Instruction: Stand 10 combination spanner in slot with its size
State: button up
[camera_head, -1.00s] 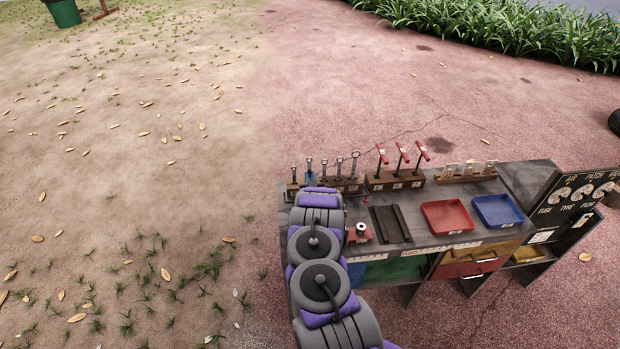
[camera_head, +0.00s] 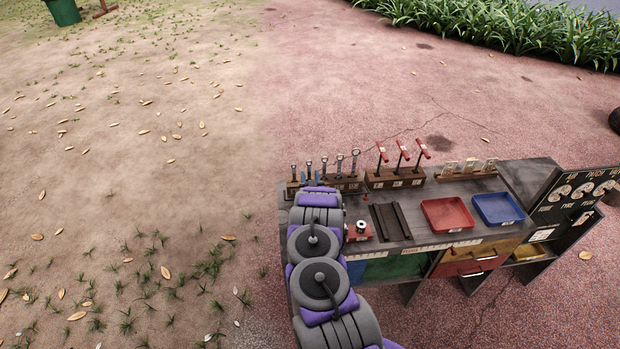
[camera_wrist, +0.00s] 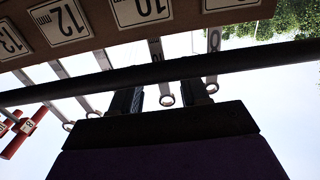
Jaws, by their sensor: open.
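The 10 spanner (camera_wrist: 155,52) stands between my finger pads in the wrist view, in line with the plate marked 10 (camera_wrist: 140,10). Its ring end (camera_wrist: 167,100) shows between the pads. My gripper (camera_wrist: 160,92) is open around it, with a visible gap on either side. In the head view the spanner (camera_head: 309,167) stands upright in the wooden spanner rack (camera_head: 345,184), second from the left. The foot of the spanner in its slot is hidden, and so is most of my gripper, behind my arm.
Neighbouring spanners (camera_head: 340,163) stand close on both sides. Red-handled tools (camera_head: 402,153) are in a block to the right. A red vise-like fixture (camera_head: 358,232), a red tray (camera_head: 447,215) and a blue tray (camera_head: 498,209) are on the bench. A dark bar (camera_wrist: 60,88) crosses the wrist view.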

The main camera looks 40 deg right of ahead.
aim_at(309, 165)
notch_tip(309, 165, up, 4)
jog(key=shift+w+d+p, duration=0.1)
jog(key=shift+p, duration=0.6)
jog(key=p+v, duration=0.3)
jog(key=v, duration=1.3)
jog(key=shift+r+p, duration=0.3)
jog(key=shift+p, duration=0.1)
